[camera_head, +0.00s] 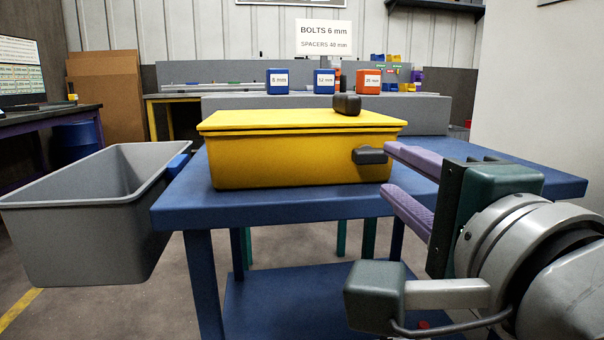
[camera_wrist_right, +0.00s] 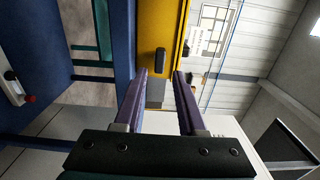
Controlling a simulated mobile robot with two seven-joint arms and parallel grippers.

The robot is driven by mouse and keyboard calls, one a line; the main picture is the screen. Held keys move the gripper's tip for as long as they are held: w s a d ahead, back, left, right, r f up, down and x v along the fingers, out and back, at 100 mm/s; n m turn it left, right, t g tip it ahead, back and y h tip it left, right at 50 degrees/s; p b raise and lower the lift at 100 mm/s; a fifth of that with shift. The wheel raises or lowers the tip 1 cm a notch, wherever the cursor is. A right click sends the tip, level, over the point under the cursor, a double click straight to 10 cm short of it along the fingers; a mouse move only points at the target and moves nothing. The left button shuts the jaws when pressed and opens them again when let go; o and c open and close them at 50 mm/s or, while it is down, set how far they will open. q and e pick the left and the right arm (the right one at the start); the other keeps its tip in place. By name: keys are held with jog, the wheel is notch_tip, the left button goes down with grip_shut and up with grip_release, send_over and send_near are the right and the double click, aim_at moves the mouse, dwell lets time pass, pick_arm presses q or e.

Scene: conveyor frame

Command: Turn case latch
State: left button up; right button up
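The yellow case (camera_head: 290,160) sits closed on the blue table. Its dark grey latch (camera_head: 370,155) is on the front face toward the right, lying roughly horizontal. My right gripper (camera_head: 387,168) comes in from the right with its two purple fingers apart and nothing between them. Its tips are close to the right end of the latch; I cannot tell whether they touch. In the right wrist view, the latch (camera_wrist_right: 160,62) shows dark against the yellow case, just beyond the open fingertips (camera_wrist_right: 160,76). My left gripper is not in view.
A dark knob-like part (camera_head: 347,104) sits on top of the case lid. An empty grey bin (camera_head: 80,240) hangs at the left of the blue table (camera_head: 270,208). Blue and red boxes (camera_head: 325,82) stand on the counter behind. The table's front strip is clear.

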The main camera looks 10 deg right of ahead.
aim_at(374, 159)
jog(key=w, duration=0.5)
jog(key=shift+w+a, duration=0.1)
jog(key=shift+w, duration=0.15)
grip_shut()
